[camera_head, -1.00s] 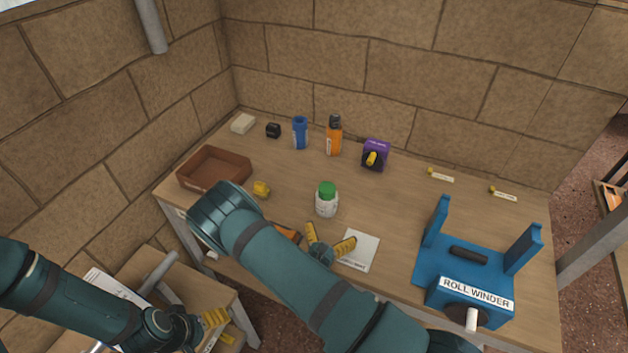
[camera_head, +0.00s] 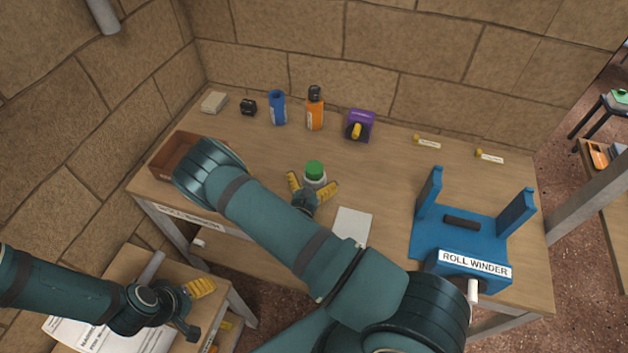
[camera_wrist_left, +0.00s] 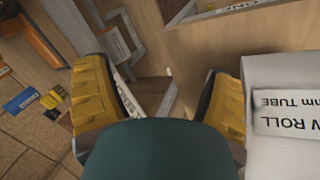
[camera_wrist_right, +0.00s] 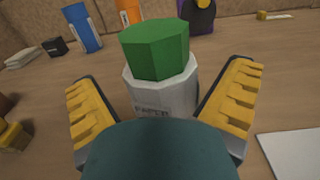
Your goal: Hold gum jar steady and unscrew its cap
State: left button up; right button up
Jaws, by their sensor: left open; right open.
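The gum jar (camera_head: 315,181) is white with a green cap (camera_head: 314,168) and stands upright on the table. The cap is on the jar. My right gripper (camera_head: 314,186) is open, with its yellow fingers on either side of the jar. In the right wrist view the jar (camera_wrist_right: 170,100) with its green cap (camera_wrist_right: 155,50) stands between the spread fingers, with a gap on at least the left side. My left gripper (camera_head: 200,305) is open and empty, low at the left beside the table, over a lower side stand with papers.
A blue roll winder (camera_head: 455,240) stands at the right, and a white card (camera_head: 352,226) lies right of the jar. A brown tray (camera_head: 165,165) is at the left. A blue cup (camera_head: 277,108), orange bottle (camera_head: 315,108) and purple device (camera_head: 360,125) stand behind.

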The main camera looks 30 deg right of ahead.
jog(key=x, duration=0.3)
jog(key=shift+d, duration=0.1)
jog(key=c, duration=1.3)
notch_tip(320, 180, up, 10)
jog(key=shift+r+p, duration=0.1)
jog(key=shift+p, duration=0.55)
jog(key=o, duration=0.4)
jog(key=c, duration=0.4)
